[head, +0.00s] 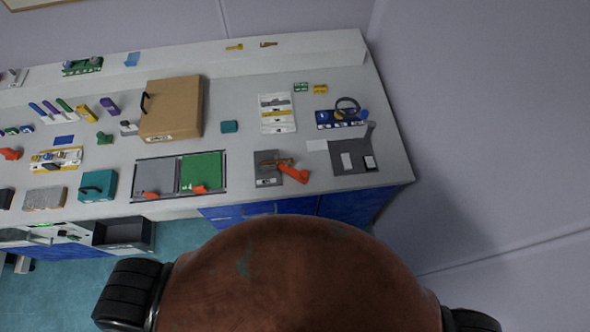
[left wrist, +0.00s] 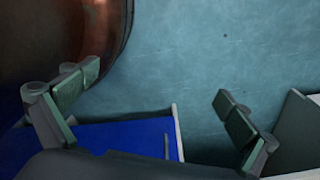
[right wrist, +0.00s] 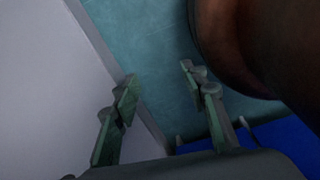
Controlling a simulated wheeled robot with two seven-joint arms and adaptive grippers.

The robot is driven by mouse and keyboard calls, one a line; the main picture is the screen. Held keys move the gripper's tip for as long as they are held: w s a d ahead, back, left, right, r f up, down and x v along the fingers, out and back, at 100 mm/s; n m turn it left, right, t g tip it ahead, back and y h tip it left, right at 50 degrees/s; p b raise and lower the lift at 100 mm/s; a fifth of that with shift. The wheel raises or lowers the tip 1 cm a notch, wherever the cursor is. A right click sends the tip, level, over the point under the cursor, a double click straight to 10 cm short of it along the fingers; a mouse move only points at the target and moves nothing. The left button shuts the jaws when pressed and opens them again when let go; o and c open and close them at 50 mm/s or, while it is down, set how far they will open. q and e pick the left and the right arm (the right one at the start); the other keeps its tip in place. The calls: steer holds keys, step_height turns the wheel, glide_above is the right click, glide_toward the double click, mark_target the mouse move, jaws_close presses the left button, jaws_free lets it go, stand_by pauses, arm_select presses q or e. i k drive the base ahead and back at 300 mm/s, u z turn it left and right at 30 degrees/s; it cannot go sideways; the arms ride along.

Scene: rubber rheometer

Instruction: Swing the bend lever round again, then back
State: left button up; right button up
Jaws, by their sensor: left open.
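An orange lever (head: 296,174), which looks like the bend lever, sits on a small dark grey base (head: 267,182) near the front edge of the bench, right of centre in the head view. A brownish bar lies across the top of this base. The lever points down to the right, past the base's right side. My left gripper (left wrist: 155,85) is open and empty over the floor and a blue drawer front. My right gripper (right wrist: 159,77) has its fingers apart and empty, low near the floor and wall. Neither gripper shows in the head view, and the lever is in neither wrist view.
Left of the lever are a green panel (head: 203,172) and a grey panel (head: 155,178) with orange handles. A grey block fixture (head: 352,158) stands to its right. A white sheet (head: 277,112) and a brown box (head: 172,108) lie behind. Blue drawers (head: 290,205) are below the bench edge.

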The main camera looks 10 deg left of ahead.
mark_target(301, 176)
steer(key=u, duration=1.5)
steer(key=k, duration=0.6)
steer(key=z, duration=1.5)
